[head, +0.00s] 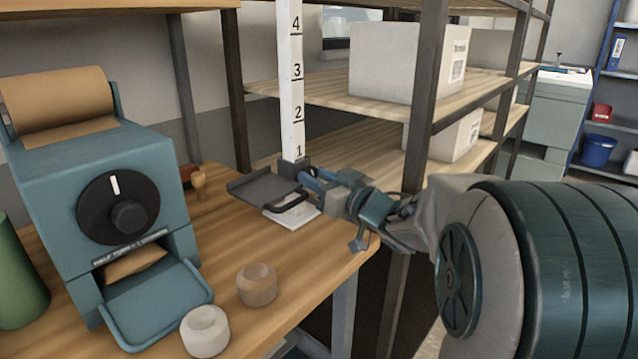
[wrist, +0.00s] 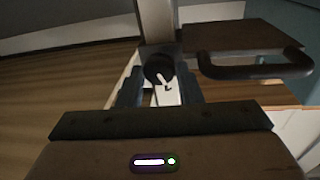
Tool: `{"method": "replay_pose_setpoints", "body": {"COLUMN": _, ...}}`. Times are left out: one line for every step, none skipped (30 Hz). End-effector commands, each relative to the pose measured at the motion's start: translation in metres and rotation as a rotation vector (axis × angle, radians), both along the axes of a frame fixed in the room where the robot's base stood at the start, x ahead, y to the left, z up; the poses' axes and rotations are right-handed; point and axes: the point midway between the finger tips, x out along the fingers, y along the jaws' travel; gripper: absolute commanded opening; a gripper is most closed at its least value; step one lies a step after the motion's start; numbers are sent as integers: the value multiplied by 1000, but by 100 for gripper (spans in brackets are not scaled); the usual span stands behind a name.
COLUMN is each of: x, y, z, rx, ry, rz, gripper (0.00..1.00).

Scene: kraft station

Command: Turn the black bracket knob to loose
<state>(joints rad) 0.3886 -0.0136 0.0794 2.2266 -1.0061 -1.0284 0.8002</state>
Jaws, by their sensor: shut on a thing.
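The black bracket knob (wrist: 159,68) sits between the fingertips of my gripper (wrist: 160,86) in the wrist view. My gripper is shut on it. A white pointer on the knob slants down and to the right, toward a small dark mark like an "L" on a pale plate (wrist: 171,97). In the head view my gripper (head: 312,183) reaches in from the right at the bracket (head: 295,167), at the foot of the white numbered post (head: 290,85), just below the "1". The knob is hidden there. A dark flat shelf (head: 262,187) with a looped handle sticks out left from the bracket.
A teal paper dispenser (head: 95,180) with a black dial stands at the left of the wooden table (head: 225,225). Shelves with white boxes (head: 405,62) stand behind the post.

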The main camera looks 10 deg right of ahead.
Motion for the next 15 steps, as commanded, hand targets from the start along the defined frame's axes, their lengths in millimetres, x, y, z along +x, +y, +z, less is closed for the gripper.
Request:
{"method": "replay_pose_setpoints", "body": {"x": 0, "y": -1, "z": -1, "rx": 0, "ry": 4, "rz": -3, "gripper": 9}}
{"method": "replay_pose_setpoints", "body": {"x": 0, "y": -1, "z": -1, "rx": 0, "ry": 4, "rz": -3, "gripper": 9}}
{"method": "replay_pose_setpoints", "body": {"x": 0, "y": -1, "z": -1, "rx": 0, "ry": 4, "rz": -3, "gripper": 9}}
{"method": "replay_pose_setpoints", "body": {"x": 0, "y": -1, "z": -1, "rx": 1, "ry": 4, "rz": -3, "gripper": 9}}
{"method": "replay_pose_setpoints", "body": {"x": 0, "y": -1, "z": -1, "rx": 1, "ry": 5, "rz": -3, "gripper": 9}}
{"method": "replay_pose_setpoints", "body": {"x": 0, "y": -1, "z": -1, "rx": 1, "ry": 5, "rz": -3, "gripper": 38}}
{"method": "replay_pose_setpoints", "body": {"x": 0, "y": -1, "z": -1, "rx": 1, "ry": 5, "rz": -3, "gripper": 46}}
{"method": "replay_pose_setpoints", "body": {"x": 0, "y": -1, "z": -1, "rx": 1, "ry": 4, "rz": -3, "gripper": 54}}
{"method": "replay_pose_setpoints", "body": {"x": 0, "y": -1, "z": -1, "rx": 1, "ry": 4, "rz": -3, "gripper": 54}}
{"method": "replay_pose_setpoints", "body": {"x": 0, "y": -1, "z": -1, "rx": 1, "ry": 4, "rz": -2, "gripper": 54}}
{"method": "replay_pose_setpoints", "body": {"x": 0, "y": -1, "z": -1, "rx": 1, "ry": 4, "rz": -2, "gripper": 54}}
{"method": "replay_pose_setpoints", "body": {"x": 0, "y": 0, "z": -1, "rx": 2, "ry": 5, "rz": -1, "gripper": 54}}
{"method": "replay_pose_setpoints", "body": {"x": 0, "y": 0, "z": -1, "rx": 2, "ry": 5, "rz": -1, "gripper": 54}}
{"method": "replay_pose_setpoints", "body": {"x": 0, "y": 0, "z": -1, "rx": 2, "ry": 5, "rz": -1, "gripper": 54}}
{"method": "replay_pose_setpoints", "body": {"x": 0, "y": 0, "z": -1, "rx": 3, "ry": 4, "rz": -1, "gripper": 54}}
